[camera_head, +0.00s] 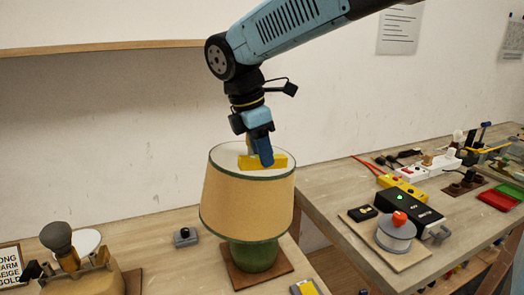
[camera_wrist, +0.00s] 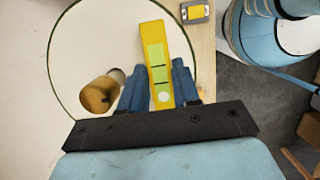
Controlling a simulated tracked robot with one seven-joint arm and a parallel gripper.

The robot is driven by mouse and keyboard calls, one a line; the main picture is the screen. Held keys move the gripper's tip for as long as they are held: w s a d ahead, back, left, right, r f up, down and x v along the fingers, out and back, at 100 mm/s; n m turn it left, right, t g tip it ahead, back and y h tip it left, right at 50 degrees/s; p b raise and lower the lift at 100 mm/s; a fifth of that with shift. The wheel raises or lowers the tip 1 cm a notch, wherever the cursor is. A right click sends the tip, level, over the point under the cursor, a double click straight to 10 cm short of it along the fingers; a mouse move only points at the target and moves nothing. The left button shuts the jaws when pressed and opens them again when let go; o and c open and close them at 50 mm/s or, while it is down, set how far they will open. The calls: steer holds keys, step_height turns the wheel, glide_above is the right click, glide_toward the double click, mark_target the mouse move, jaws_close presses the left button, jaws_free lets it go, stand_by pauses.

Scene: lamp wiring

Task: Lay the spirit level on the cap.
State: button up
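The spirit level is a yellow bar (camera_head: 277,161) with a pale green vial. In the wrist view the level (camera_wrist: 153,38) lies lengthwise between my two blue fingers, which touch its sides. My gripper (camera_head: 257,158) is shut on it, pointing down at the top of the lamp. The cap is the white, dark-rimmed disc (camera_head: 226,157) on top of the tan lampshade (camera_head: 247,207). In the wrist view the cap (camera_wrist: 88,45) spreads beneath the level. I cannot tell whether the level touches it. A brass-coloured knob (camera_wrist: 98,96) shows over the cap, left of my fingers.
The lamp's green base (camera_head: 254,257) stands on a brown board (camera_head: 284,266). A small grey box (camera_head: 186,237) sits left of it. A grey and yellow piece (camera_head: 306,287) lies at front right. The right bench holds a black device (camera_head: 416,212) and several tools.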

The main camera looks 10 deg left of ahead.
steer(key=o, duration=0.5)
steer(key=shift+c, duration=0.2)
steer(key=v, duration=1.3)
steer(key=shift+r, duration=0.35)
steer(key=shift+a, duration=0.1)
steer(key=d+f+m+t+y, duration=0.1)
steer(key=d+f+m, duration=0.2)
steer(key=d+m, duration=0.55)
steer(key=d+f+m+y, duration=0.15)
steer(key=d+m, duration=0.25)
steer(key=d, duration=1)
steer(key=s+d+f+m+t, duration=0.1)
steer(key=s+d+f+m, duration=0.3)
steer(key=d+f+m, duration=0.1)
steer(key=s+d+f+m+t, duration=0.2)
steer(key=s+d+f+m, duration=0.2)
steer(key=d+m, duration=0.3)
steer(key=shift+s+d+f, duration=0.3)
steer(key=shift+d+f, duration=0.4)
steer(key=shift+d, duration=0.2)
